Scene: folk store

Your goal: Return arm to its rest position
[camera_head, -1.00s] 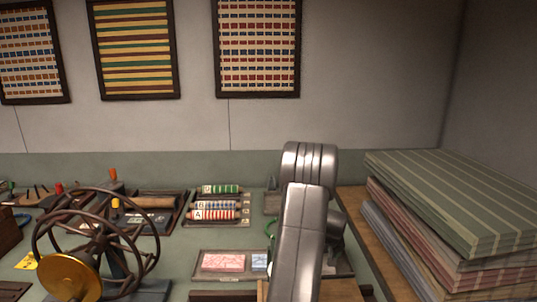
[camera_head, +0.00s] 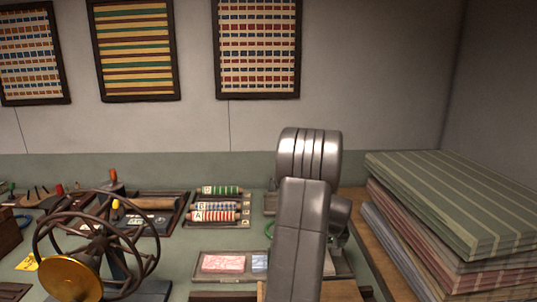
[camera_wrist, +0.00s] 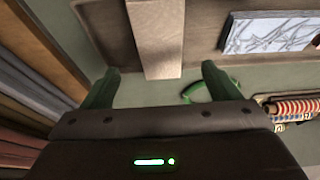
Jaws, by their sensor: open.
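My gripper (camera_wrist: 155,85) shows in the wrist view with its two green fingers spread wide. It is open, with nothing between the fingertips. A pale wooden block or strip (camera_wrist: 157,35) lies on a brown surface beyond the fingertips, apart from them. In the head view my grey arm stands up at the centre right of the worktable (camera_head: 180,262), and it hides my gripper.
Folded striped cloths (camera_head: 450,200) are stacked at the right. A wheel device (camera_head: 70,275) stands front left. Lettered rolls (camera_head: 215,206) sit in a tray behind. A green ring (camera_wrist: 208,88) lies near my gripper. Framed textiles (camera_head: 258,50) hang on the wall.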

